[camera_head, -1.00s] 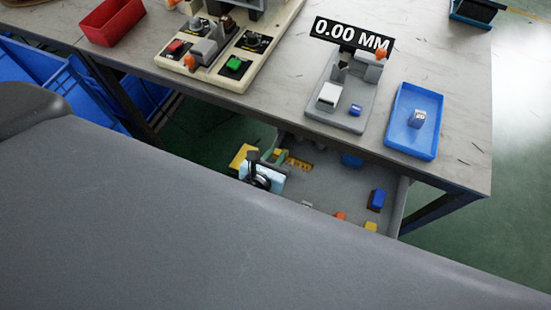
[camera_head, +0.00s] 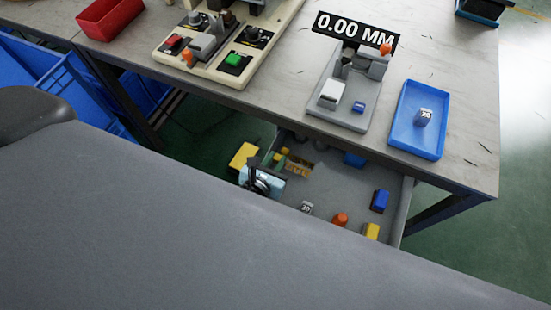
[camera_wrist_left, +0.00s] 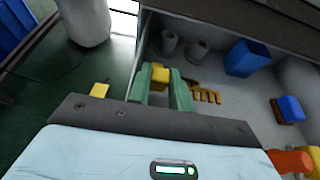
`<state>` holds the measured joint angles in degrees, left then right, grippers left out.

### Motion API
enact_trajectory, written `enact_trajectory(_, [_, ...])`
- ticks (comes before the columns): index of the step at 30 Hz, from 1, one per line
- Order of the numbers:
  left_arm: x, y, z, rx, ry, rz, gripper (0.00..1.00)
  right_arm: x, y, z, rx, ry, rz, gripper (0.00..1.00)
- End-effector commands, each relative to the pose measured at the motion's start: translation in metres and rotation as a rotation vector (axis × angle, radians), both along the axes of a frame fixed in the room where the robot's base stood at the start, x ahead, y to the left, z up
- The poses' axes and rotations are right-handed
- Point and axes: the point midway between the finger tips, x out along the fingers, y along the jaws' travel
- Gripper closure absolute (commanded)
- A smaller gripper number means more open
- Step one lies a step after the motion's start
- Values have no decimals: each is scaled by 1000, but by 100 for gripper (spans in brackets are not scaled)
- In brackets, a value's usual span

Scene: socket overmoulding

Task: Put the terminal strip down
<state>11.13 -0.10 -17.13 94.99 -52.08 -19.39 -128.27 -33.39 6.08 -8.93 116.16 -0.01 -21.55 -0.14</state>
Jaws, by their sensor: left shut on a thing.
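My left gripper (camera_head: 277,159) reaches into the grey open drawer (camera_head: 337,192) under the table, with its pale blue body nearer the camera. In the left wrist view its green fingers (camera_wrist_left: 163,88) are close around a yellow piece (camera_wrist_left: 159,73), which I take as the terminal strip. A yellow toothed part (camera_wrist_left: 207,95) shows just right of the right finger, low in the drawer. I cannot tell whether it joins the held piece or touches the drawer floor. It also shows in the head view (camera_head: 298,170). My right gripper is not in view.
The drawer also holds a blue block (camera_head: 380,200), an orange piece (camera_head: 340,219), a yellow block (camera_head: 371,231) and a blue box (camera_wrist_left: 246,58). Two grey cylinders (camera_wrist_left: 198,52) stand near the far wall. Bare drawer floor shows right of the fingers. A blue tray (camera_head: 407,146) lies on the table.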

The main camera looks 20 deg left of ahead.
Motion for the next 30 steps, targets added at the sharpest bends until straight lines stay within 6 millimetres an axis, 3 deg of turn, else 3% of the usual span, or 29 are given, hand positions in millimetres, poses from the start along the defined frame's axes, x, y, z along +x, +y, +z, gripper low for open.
enact_trajectory(1, [-1, 0, -1, 0, 2, 0, 100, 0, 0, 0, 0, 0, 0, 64])
enact_trajectory(2, [-1, 0, -1, 0, 2, 0, 78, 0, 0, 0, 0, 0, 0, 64])
enact_trajectory(4, [-1, 0, -1, 0, 3, 0, 71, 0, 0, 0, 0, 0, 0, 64])
enact_trajectory(12, [-1, 1, -1, 1, 4, 2, 71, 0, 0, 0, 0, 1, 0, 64])
enact_trajectory(17, [0, 1, 13, 0, 1, 3, 71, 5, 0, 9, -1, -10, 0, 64])
enact_trajectory(30, [-79, 3, 43, 1, 5, 0, 71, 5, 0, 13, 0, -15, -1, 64])
